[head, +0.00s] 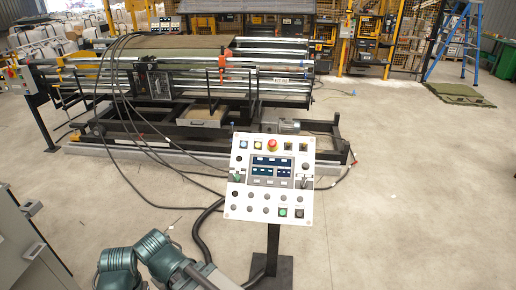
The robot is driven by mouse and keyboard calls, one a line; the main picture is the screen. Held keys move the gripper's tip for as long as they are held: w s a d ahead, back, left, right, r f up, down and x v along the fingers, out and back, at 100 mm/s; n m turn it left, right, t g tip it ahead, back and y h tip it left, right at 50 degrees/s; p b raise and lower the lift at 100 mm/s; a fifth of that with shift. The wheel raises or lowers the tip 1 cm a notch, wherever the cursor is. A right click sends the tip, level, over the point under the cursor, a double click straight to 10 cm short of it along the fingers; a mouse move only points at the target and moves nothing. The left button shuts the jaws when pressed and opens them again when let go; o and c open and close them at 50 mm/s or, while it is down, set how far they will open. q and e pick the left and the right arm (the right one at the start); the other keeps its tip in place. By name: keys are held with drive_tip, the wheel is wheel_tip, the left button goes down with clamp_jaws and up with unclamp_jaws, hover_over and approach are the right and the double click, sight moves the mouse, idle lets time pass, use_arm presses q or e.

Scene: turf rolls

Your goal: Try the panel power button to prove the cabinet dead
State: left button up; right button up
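The control panel (240,210) is a white, tilted plate on a dark post in front of the machine. It has a red mushroom button (272,145) at the top, a dark display (270,171) with blue and white fields, and rows of dark knobs. A green button (282,212) sits at the lower right beside a dark one (299,213). I cannot read which is the power button. A grey cabinet (18,245) is cut off at the left edge. A teal arm of mine is at the bottom, below and left of the panel; neither gripper shows.
The turf-roll machine (200,85) stands behind the panel, with black cables (135,120) looping toward the panel's post. A small control box (18,78) is at far left. A blue ladder (455,40) and turf pieces (459,94) are at back right. Floor at right is clear.

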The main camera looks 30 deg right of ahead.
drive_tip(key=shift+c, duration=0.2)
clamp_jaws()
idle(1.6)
